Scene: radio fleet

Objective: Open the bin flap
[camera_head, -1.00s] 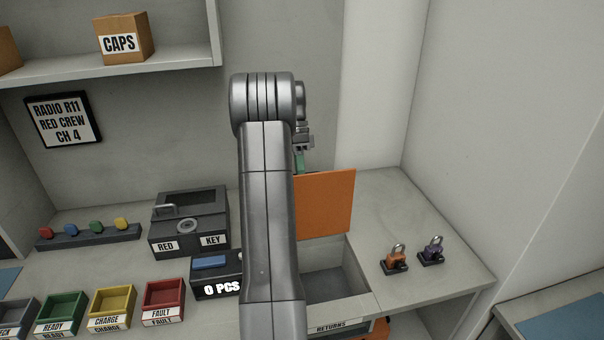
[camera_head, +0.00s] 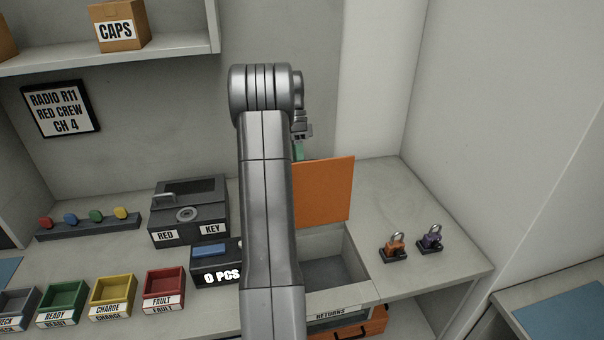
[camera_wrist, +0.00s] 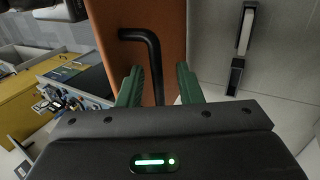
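The orange bin flap (camera_head: 323,190) stands upright at the back of the bin opening, so the grey bin marked RETURNS (camera_head: 340,310) is uncovered. In the wrist view the flap (camera_wrist: 172,30) fills the upper middle, with its black bar handle (camera_wrist: 152,55) on it. My gripper (camera_head: 299,151) is behind the flap's top edge, largely hidden by my arm. In the wrist view my gripper's green fingers (camera_wrist: 160,88) are apart, with the handle's lower end showing between them. I see no finger pressed on the handle; contact cannot be told.
Two padlocks, orange (camera_head: 395,246) and purple (camera_head: 431,238), stand right of the bin. A dark RED KEY box (camera_head: 190,212), a 0 PCS unit (camera_head: 205,274) and several coloured trays (camera_head: 113,296) stand left of my arm. The counter's right part is mostly clear.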

